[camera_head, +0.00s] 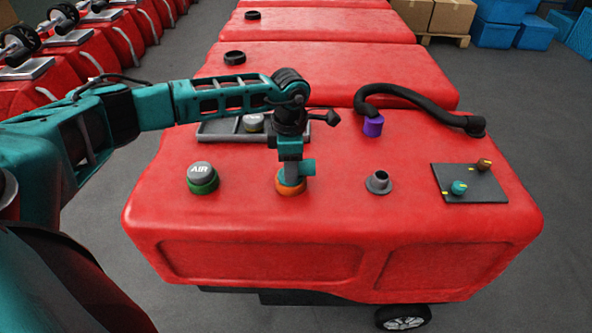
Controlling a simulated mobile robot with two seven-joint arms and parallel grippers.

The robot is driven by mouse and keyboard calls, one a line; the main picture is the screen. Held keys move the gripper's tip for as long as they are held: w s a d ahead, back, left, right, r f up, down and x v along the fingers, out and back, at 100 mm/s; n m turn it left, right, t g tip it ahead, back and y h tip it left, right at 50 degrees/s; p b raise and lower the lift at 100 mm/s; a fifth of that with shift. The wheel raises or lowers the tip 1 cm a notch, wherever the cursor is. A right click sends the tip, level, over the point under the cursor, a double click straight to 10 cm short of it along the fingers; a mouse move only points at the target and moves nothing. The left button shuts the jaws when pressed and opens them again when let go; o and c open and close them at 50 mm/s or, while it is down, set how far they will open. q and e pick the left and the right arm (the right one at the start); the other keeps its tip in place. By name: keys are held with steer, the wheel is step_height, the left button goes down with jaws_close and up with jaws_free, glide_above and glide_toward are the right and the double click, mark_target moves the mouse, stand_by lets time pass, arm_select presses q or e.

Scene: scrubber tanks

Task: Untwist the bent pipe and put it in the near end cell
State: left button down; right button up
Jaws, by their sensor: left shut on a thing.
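My left gripper (291,160) points straight down over the orange collar (290,186) on the red tank's top. It is shut on the bent pipe, a small piece with a teal stub (308,167) sticking out to the right, just above the collar. The fingers hide much of the pipe, and I cannot tell whether it is still seated in the collar. Behind the arm lies a grey tray (207,139) with cells. My arm hides the tray's right part. My right gripper is not in view.
A grey cap marked AIR on a green ring (202,184) stands left of the collar. An open grey port (378,182) is to the right. A black hose (415,95) with a purple end and a dark plate (470,190) with two knobs lie farther right.

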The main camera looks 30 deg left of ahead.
arm_select(q)
steer(key=shift+s+f+n, duration=0.2)
steer(key=shift+f+n, duration=0.15)
steer(key=shift+n, duration=0.15)
steer(key=shift+n+p, duration=0.3)
steer(key=shift+n, duration=0.4)
steer(key=shift+n, duration=0.8)
steer(key=shift+p, duration=0.35)
steer(key=shift+d+n, duration=0.1)
steer(key=shift+n, duration=0.5)
